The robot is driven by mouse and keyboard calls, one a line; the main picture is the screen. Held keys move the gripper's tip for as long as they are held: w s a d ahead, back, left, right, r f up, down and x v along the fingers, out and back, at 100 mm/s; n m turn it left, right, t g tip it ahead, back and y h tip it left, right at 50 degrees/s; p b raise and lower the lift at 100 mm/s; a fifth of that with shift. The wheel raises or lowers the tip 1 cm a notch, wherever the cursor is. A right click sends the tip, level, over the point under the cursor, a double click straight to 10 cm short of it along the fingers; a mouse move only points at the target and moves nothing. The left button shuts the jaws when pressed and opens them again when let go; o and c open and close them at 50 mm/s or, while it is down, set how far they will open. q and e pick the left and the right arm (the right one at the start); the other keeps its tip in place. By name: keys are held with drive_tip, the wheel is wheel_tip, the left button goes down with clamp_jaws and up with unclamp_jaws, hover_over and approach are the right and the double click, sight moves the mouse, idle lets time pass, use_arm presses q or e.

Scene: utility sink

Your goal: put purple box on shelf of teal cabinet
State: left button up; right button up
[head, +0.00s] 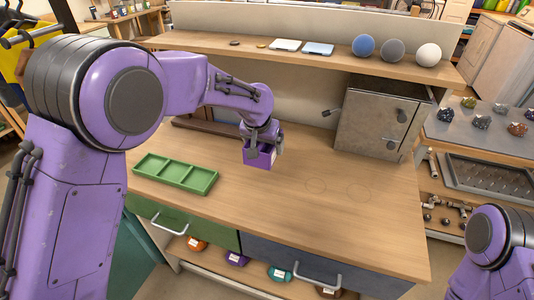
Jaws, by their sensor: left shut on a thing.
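My left gripper (263,147) is shut on the purple box (257,161), a small open-topped box. It holds the box over the middle of the wooden bench, right of the green tray; I cannot tell whether the box touches the bench top. The gripper fingers cover part of the box. A teal panel (140,262) shows at the lower left, below the bench and partly behind my left arm. It may be part of the teal cabinet; no shelf of it is visible. My right arm shows at the lower right, with its gripper out of view.
The green compartment tray (206,190) lies left on the bench (300,225). A grey metal cabinet (368,125) stands at the back right, its door handles showing. An upper shelf (330,58) holds balls and flat items. Bench space right of the box is clear, with faint circles.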

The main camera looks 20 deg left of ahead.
sight(268, 147)
use_arm(q)
drive_tip(key=w+f, duration=0.2)
drive_tip(key=w+f+p, duration=0.1)
drive_tip(key=w+f, duration=0.1)
drive_tip(key=w+a+f, duration=0.1)
drive_tip(key=w+f, duration=0.1)
drive_tip(key=w, duration=0.1)
drive_tip(key=shift+f+p, duration=0.35)
drive_tip(key=shift+f, duration=0.05)
wheel_tip(268, 147, down, 2)
drive_tip(key=shift+f+p, duration=0.25)
drive_tip(key=shift+p, duration=0.55)
drive_tip(key=shift+f, duration=0.3)
drive_tip(key=shift+f, duration=0.1)
drive_tip(key=o, duration=0.8)
drive_tip(key=shift+f, duration=0.1)
drive_tip(key=shift+o, duration=0.6)
